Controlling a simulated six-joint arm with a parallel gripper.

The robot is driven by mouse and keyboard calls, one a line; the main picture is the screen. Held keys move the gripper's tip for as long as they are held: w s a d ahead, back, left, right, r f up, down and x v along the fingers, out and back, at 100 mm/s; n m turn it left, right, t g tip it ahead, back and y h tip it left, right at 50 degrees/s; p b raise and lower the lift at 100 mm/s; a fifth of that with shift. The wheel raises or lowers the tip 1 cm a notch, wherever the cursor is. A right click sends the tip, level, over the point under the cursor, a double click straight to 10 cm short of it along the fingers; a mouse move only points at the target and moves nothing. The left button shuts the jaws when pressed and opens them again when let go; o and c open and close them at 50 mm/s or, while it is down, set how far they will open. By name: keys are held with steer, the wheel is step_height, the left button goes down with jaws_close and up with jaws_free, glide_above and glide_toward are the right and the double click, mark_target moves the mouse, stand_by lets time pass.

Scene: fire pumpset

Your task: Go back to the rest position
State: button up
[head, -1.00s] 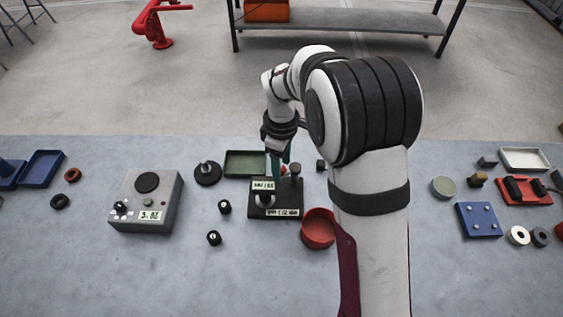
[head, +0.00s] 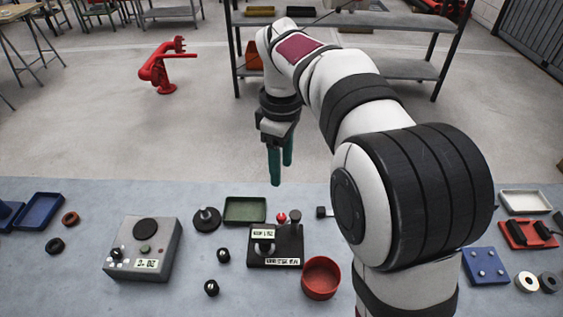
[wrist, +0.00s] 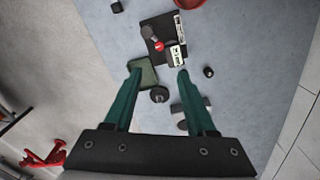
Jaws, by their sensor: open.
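My gripper (head: 281,172) hangs in the air above the far edge of the table, its two teal fingers pointing down. In the wrist view my gripper (wrist: 160,72) shows its fingers spread apart with nothing between them. Below it stands a black fixture (head: 290,243) with white labels, dark posts and a red knob. It also shows in the wrist view (wrist: 160,25), beyond the fingertips.
On the blue-grey table are a grey scale-like box (head: 168,262), a green tray (head: 260,210), a red bowl (head: 320,284) and a blue block with pegs (head: 486,266). Behind stand a metal shelf (head: 400,68) and a red stand (head: 165,72) on the floor.

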steer(key=shift+s+d, duration=0.1)
steer(key=s+d+f+m, duration=0.1)
steer(key=s+d+m, duration=0.1)
steer(key=s+m, duration=0.4)
steer(key=s+d+f+m+y, duration=0.1)
steer(key=s+m, duration=0.5)
steer(key=s, duration=0.6)
steer(key=s+d+f+m, duration=0.3)
steer(key=s+d+m, duration=0.1)
steer(key=s+m, duration=0.3)
steer(key=s, duration=0.2)
steer(key=shift+s+d+f+y, duration=0.15)
steer(key=shift+s+f+y, duration=0.05)
steer(key=shift+s+y, duration=0.2)
